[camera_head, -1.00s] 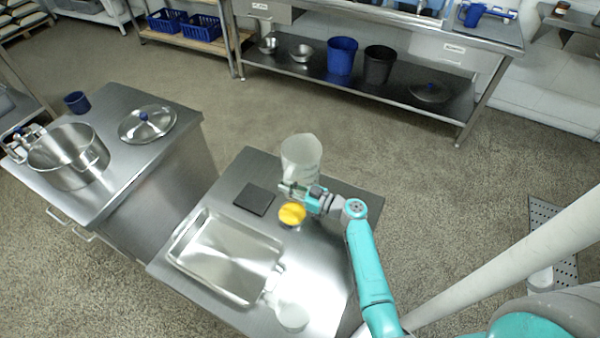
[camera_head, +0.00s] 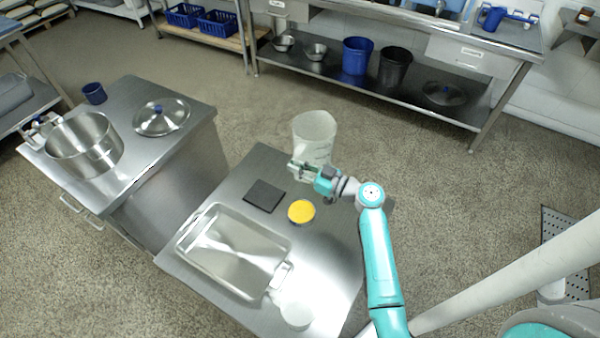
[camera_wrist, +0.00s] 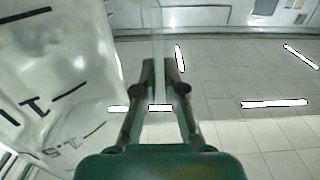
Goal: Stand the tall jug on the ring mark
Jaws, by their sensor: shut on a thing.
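The tall jug (camera_head: 315,130) is translucent white and looks upright at the far right of the near steel table (camera_head: 240,180). My gripper (camera_head: 300,170) is at its near side. In the wrist view the jug (camera_wrist: 60,75) fills the left, with black scale marks. My gripper's fingers (camera_wrist: 158,75) are shut on a clear upright strip, apparently the jug's handle (camera_wrist: 158,35). The jug's base is partly hidden by my gripper, and I cannot tell its height above the table. I cannot make out a ring mark.
A yellow-topped round container (camera_head: 301,211), a black square pad (camera_head: 264,195), a steel tray (camera_head: 190,250) and a small whitish vessel (camera_head: 296,312) are on the near table. A cabinet at left carries a steel pot (camera_head: 85,150), a lid (camera_head: 161,117) and a blue cup (camera_head: 94,93).

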